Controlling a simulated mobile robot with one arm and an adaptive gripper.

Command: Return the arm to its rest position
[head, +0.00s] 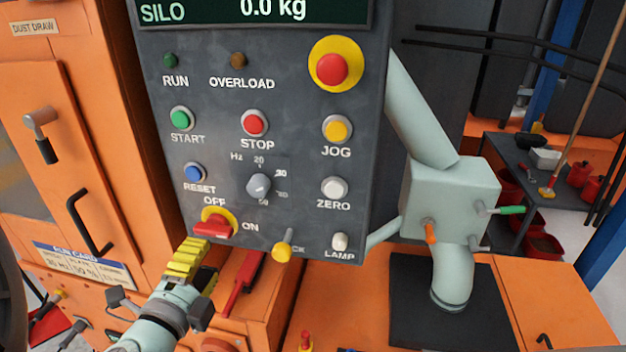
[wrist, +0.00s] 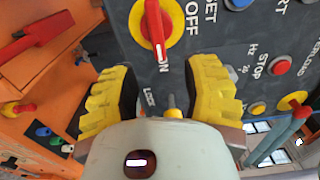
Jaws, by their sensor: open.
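My gripper (head: 190,262) is at the lower left of the control panel (head: 225,130) in the head view, just below the red-handled switch (head: 212,229). In the wrist view my gripper (wrist: 160,75) has its two yellow-padded fingers apart, with nothing between them. The switch (wrist: 156,25) lies beyond the fingertips, its red handle on a yellow disc and in line with the ON label. I cannot tell from these views how close the fingertips are to the panel.
A yellow-tipped lever (head: 283,245) sticks out near the panel's lower edge, right of my gripper. An orange cabinet with a black handle (head: 88,222) stands at left. A pale green pipe box (head: 450,198) stands at right. A dark bench (head: 510,165) is further back.

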